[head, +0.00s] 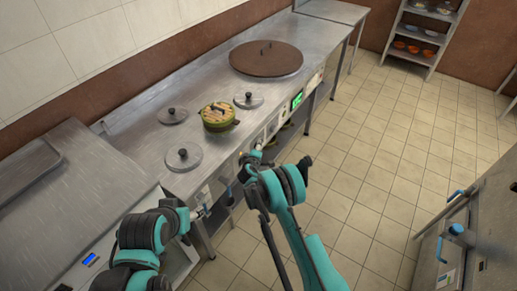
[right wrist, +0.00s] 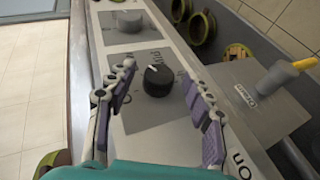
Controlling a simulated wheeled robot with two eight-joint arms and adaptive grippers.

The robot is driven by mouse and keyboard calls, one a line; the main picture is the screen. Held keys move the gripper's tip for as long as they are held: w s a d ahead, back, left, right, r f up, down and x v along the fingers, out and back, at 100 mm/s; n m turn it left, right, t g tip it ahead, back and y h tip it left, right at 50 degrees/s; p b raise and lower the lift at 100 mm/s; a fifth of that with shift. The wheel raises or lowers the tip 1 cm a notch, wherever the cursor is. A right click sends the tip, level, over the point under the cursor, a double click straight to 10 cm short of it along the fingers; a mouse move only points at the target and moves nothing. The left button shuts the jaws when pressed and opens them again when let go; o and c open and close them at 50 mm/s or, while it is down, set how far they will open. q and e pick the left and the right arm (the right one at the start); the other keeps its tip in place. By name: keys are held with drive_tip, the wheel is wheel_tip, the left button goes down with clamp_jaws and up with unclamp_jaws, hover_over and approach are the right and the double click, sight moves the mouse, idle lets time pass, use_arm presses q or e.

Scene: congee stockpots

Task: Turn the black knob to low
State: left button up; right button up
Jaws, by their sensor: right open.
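The black knob (right wrist: 157,80) sits on a grey square plate (right wrist: 150,112) on the counter's front panel in the right wrist view. A white pointer mark shows on its top, toward its upper left. My right gripper (right wrist: 158,100) is open, with one finger on each side of the knob and visible gaps to it. In the head view my right gripper (head: 258,160) is at the counter's front panel, and the arm hides the knob. My left gripper (head: 200,212) is low at the left part of the counter front; its fingers are too small to read.
A grey knob (right wrist: 130,20) is beyond the black one on the panel. Pot lids (head: 183,157), a green-yellow pot (head: 218,117) and a large brown lid (head: 266,58) are on the steel counter (head: 140,140). A green display (head: 297,101) is on the front. The tiled floor is clear.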

drive_tip(key=v, duration=1.1)
drive_tip(key=shift+s+r, duration=0.2)
drive_tip(key=shift+s, duration=0.1)
drive_tip(key=shift+a, duration=0.1)
drive_tip(key=s+d+r+m+g, duration=0.1)
drive_tip(key=s+d+r+m, duration=0.1)
drive_tip(key=s+d+r, duration=0.35)
drive_tip(key=s+d+r+m+g, duration=0.2)
drive_tip(key=d+r+m, duration=0.1)
drive_tip(key=r, duration=0.6)
drive_tip(key=s+d+r+m+g, duration=0.1)
drive_tip(key=s+d+r+m, duration=0.1)
drive_tip(key=s+d+r, duration=0.4)
drive_tip(key=s+d+r+m+g+y, duration=0.1)
drive_tip(key=s+m, duration=0.2)
drive_tip(key=s, duration=0.8)
drive_tip(key=s+d+r+m+g+y, duration=0.1)
drive_tip(key=s+r+m, duration=0.1)
drive_tip(key=s, duration=1)
drive_tip(key=shift+r+m+y, duration=0.3)
drive_tip(key=shift+m+y, duration=0.1)
